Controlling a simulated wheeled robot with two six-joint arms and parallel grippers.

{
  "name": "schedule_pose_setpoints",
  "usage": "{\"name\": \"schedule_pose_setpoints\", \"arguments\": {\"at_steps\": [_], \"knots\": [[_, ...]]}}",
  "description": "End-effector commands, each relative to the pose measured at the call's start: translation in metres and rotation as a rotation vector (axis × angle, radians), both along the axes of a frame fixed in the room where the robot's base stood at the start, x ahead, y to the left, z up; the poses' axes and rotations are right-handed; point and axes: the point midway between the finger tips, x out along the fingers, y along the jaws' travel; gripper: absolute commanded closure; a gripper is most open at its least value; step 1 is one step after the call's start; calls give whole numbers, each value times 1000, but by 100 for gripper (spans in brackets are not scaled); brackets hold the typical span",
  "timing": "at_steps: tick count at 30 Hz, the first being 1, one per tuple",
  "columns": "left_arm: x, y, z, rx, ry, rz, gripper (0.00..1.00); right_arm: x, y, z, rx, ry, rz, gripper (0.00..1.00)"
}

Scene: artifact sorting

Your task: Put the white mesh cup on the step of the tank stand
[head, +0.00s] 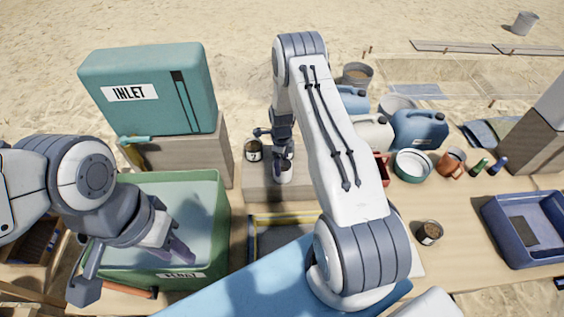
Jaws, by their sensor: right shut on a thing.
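The teal INLET tank (150,92) sits on a tan stand (195,158). The stand's lower step (262,184) extends to the right of it. My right gripper (284,161) is shut on the white mesh cup (285,174), which is upright over the step. The gripper hides the cup's upper part, and I cannot tell whether its base touches the step. My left gripper (132,264) is open and empty over the front of the green SENAT-like labelled tub (215,215).
A dark labelled cup (253,150) stands at the step's back left, close to my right gripper. Blue jugs (420,128), a round teal-rimmed bowl (412,165) and a small can (430,233) are on the right table. A blue tray (497,225) lies far right.

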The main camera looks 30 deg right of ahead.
Motion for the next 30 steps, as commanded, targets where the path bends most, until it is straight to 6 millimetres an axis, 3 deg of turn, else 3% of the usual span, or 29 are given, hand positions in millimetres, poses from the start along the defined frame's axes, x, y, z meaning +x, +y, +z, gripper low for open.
{"name": "schedule_pose_setpoints", "arguments": {"at_steps": [1,2,3,13,16,30], "knots": [[0,0,-4,0,0,1,63,0,0,-4,0,0,0,98],[0,0,-3,0,0,1,63,0,0,-2,0,0,0,11],[0,0,-2,0,0,1,63,0,0,-2,0,0,0,0],[0,0,4,0,0,0,63,0,0,5,0,0,1,0],[0,0,-5,0,0,1,63,1,0,12,-1,-3,1,0],[0,0,-37,0,0,3,63,1,0,101,-1,-3,0,0]]}}
